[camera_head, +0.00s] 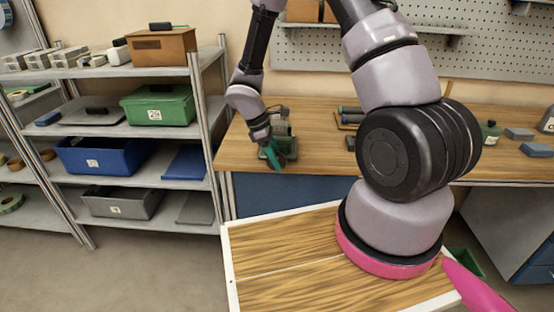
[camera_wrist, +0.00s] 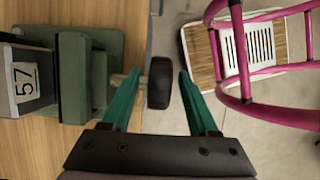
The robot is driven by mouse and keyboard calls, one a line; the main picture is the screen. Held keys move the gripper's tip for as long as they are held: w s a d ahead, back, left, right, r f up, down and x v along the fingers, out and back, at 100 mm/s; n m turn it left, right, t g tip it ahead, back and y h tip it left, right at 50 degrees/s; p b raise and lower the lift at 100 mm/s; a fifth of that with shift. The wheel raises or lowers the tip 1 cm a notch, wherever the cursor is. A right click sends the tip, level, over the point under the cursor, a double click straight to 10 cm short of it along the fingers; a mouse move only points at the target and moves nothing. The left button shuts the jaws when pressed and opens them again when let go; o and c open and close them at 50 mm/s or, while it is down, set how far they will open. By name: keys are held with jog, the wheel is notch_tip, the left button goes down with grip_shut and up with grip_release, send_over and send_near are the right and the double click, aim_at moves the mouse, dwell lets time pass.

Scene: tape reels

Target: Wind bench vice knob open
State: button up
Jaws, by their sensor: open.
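The bench vice (camera_head: 281,128) stands near the front edge of the wooden workbench, partly behind my gripper in the head view. The knob appears between the fingertips, with a gap to the right finger. The left finger crosses in front of the shaft; I cannot tell whether it touches. My gripper also shows in the head view (camera_head: 275,157).
The workbench (camera_head: 320,163) holds several small items to the right. Shelving (camera_head: 130,130) with bins stands left. My wooden-topped base with pink parts lies near the bench front.

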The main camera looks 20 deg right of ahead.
jog(key=shift+f, duration=0.15)
grip_shut()
jog(key=shift+h, duration=0.7)
grip_release()
jog(key=v, duration=1.1)
jog(key=shift+w, duration=0.2)
